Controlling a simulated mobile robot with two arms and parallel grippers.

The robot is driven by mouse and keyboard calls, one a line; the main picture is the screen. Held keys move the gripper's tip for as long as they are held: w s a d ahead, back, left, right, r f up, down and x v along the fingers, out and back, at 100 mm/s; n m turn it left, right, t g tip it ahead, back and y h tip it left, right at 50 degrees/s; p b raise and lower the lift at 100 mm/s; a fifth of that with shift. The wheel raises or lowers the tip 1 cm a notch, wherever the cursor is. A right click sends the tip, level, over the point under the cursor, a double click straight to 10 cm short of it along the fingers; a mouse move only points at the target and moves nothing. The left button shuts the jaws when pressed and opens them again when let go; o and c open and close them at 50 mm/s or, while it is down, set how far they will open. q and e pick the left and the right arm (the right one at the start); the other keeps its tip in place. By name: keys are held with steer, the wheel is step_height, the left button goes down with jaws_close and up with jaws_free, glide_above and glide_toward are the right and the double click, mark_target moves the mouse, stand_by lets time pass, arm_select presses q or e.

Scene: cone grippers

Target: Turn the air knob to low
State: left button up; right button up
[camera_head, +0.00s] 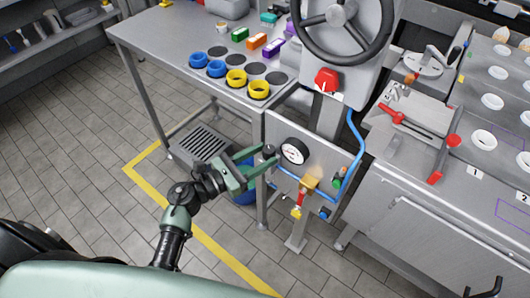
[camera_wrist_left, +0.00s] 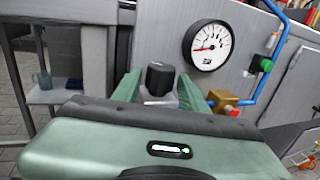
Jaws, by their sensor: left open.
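The air knob is a black knob on a grey base; it shows in the wrist view (camera_wrist_left: 161,76) and beside the gauge in the head view (camera_head: 268,149). My left gripper (camera_head: 262,158) is open, its green fingers pointing at the panel (camera_head: 325,158). In the left wrist view the fingers (camera_wrist_left: 160,92) stand on either side of the knob, with gaps visible. I cannot tell the knob's setting, and its lower part is hidden behind the gripper body.
A round white gauge (camera_head: 294,151) sits right of the knob. A brass valve (camera_head: 310,181), a red-yellow handle (camera_head: 298,203) and blue hose (camera_head: 357,135) are further right. A red knob (camera_head: 327,79) and steering wheel (camera_head: 340,20) are above. Open tiled floor (camera_head: 90,170) lies left.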

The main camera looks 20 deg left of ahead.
arm_select(q)
steer(key=shift+w+d, duration=0.25)
steer(key=shift+w, duration=0.15)
jaws_close()
steer(key=shift+s+d+n+t+y, duration=0.1)
steer(key=shift+d+n+t+y, duration=0.05)
steer(key=shift+n+t+y, duration=0.4)
steer(key=shift+s+d+n+t+y, duration=0.1)
steer(key=shift+n+t+y, duration=0.15)
steer(key=shift+n+y, duration=0.35)
steer(key=n+t+y+b, duration=0.1)
steer(key=n+y, duration=0.1)
steer(key=y, duration=0.1)
steer(key=shift+d+f+y, duration=0.1)
steer(key=shift+y, duration=0.45)
jaws_free()
